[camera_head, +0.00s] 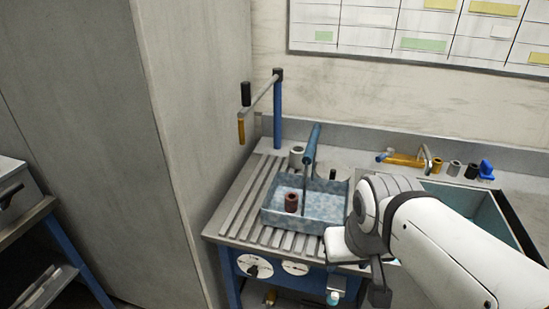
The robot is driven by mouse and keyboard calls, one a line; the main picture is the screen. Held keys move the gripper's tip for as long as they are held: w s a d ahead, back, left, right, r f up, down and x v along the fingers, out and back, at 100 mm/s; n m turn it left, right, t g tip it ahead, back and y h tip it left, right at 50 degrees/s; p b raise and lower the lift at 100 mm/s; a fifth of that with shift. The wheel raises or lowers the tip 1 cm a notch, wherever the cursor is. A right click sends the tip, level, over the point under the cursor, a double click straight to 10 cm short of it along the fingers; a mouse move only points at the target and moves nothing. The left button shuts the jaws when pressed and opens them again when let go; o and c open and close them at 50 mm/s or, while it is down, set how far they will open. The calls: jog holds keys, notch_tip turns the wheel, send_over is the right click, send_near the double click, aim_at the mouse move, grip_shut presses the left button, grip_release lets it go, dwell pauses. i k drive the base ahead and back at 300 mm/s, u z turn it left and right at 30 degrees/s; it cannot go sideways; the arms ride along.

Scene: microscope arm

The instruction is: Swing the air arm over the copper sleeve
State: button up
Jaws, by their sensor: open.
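A grey swing arm (262,95) sits on top of a blue post (278,115) at the back left of the bench. It points left and toward me, with a black grip above its free end and an orange nozzle (241,131) hanging below. This looks like the air arm. A brown-red sleeve (291,202), likely the copper one, stands upright in a blue speckled tray (316,224). The arm's free end is left of and behind the sleeve, not over it. My gripper (362,268) is at the tray's front right, apart from the swing arm; my wrist partly hides its jaws.
A blue bar with a thin rod (311,145) rises over the tray, close to the sleeve. A pale cylinder (296,157) stands behind the tray. A sink (470,204) and small coloured parts are at the right. A tall grey panel (190,90) stands left of the bench.

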aim_at(248, 103)
jog(key=z, duration=2)
jog(key=k, duration=1.3)
jog(key=u, duration=1.4)
jog(key=i, duration=1.1)
jog(key=u, duration=0.05)
